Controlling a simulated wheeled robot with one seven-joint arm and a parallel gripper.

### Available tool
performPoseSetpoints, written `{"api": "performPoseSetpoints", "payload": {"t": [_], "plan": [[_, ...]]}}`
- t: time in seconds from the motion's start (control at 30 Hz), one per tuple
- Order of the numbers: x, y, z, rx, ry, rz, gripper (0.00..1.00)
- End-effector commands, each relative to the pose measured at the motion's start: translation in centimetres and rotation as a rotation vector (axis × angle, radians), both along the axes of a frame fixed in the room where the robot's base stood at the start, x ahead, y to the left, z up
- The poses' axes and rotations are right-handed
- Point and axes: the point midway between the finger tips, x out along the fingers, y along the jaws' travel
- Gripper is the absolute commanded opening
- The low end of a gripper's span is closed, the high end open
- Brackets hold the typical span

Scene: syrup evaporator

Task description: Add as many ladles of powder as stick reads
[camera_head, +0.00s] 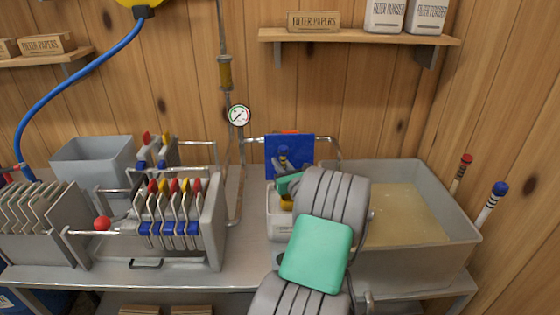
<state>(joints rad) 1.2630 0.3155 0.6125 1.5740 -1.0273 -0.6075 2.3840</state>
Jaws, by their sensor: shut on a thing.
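My gripper (287,190) is at the white tub (288,228), left of the tank. My own arm, with its mint-green cover, hides most of the gripper and much of the tub. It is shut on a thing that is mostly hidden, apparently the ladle. A bit of yellow shows at the tub's opening. A blue panel (289,150) stands behind. The grey tank (430,250) at the right holds pale amber liquid. Two pale sticks stand at its right side, one red-topped (461,172), one blue-topped (491,203). Their marks are too small to read.
A filter press (175,212) with coloured plate tabs stands left of centre. A grey bin (93,165) is behind it. The wall shelf (350,37) holds a filter papers box (312,21) and two filter powder containers (385,14). A gauge (239,116) and pipes stand mid-bench.

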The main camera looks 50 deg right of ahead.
Motion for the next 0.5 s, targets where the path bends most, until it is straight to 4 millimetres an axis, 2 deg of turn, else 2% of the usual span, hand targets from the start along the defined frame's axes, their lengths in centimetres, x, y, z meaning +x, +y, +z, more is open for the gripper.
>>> {"api": "performPoseSetpoints", "payload": {"t": [0.03, 0.5], "plan": [[0.0, 0.0, -1.0, 0.000, 0.000, 0.000, 0.00], [0.0, 0.0, -6.4, 0.001, 0.000, 0.000, 0.00]]}}
